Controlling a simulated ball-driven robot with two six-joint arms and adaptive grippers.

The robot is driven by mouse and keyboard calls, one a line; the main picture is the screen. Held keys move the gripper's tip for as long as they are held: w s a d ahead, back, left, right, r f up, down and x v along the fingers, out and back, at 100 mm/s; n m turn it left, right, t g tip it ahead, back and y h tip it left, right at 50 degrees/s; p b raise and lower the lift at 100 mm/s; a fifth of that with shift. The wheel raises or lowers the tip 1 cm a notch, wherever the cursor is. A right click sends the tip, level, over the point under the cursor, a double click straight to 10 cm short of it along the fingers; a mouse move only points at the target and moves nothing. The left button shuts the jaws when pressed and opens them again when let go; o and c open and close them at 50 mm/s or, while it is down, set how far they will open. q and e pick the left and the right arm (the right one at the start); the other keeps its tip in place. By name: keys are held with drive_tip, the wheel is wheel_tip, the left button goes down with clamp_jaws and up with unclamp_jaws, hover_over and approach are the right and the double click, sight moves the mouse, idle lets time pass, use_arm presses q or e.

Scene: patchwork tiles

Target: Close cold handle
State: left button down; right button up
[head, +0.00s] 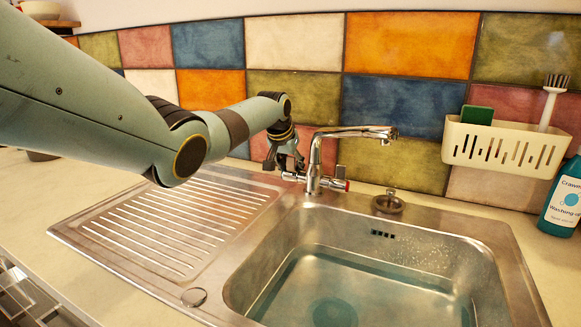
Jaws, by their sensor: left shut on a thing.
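The chrome tap (315,165) stands at the back of the steel sink, with its spout pointing right over the basin. A handle with a red mark (343,178) is on its right side. The cold handle (293,176) is on the tap's left side, partly hidden by my gripper. My left gripper (286,166) reaches in from the left and is shut on the cold handle. I see no clear stream below the spout. My right gripper is out of view.
The sink basin (490,285) holds water. The ribbed drainboard (170,222) to its left is empty. A plug (388,203) lies behind the basin. A cream wall caddy (500,147) holds a green sponge and a brush. A teal bottle (563,200) stands at far right.

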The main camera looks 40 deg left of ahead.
use_arm(q)
drive_tip(key=shift+w+d, duration=0.15)
drive_tip(key=shift+d, duration=0.35)
drive_tip(key=c, duration=1.2)
unclamp_jaws()
drive_tip(key=shift+w+d, duration=0.1)
drive_tip(key=shift+d, duration=0.1)
drive_tip(key=shift+o, duration=0.6)
drive_tip(key=shift+a, duration=0.1)
drive_tip(key=shift+s+a+r, duration=0.1)
drive_tip(key=shift+s+r, duration=0.1)
drive_tip(key=shift+r, duration=0.1)
drive_tip(key=v, duration=1.1)
drive_tip(key=shift+r, duration=0.15)
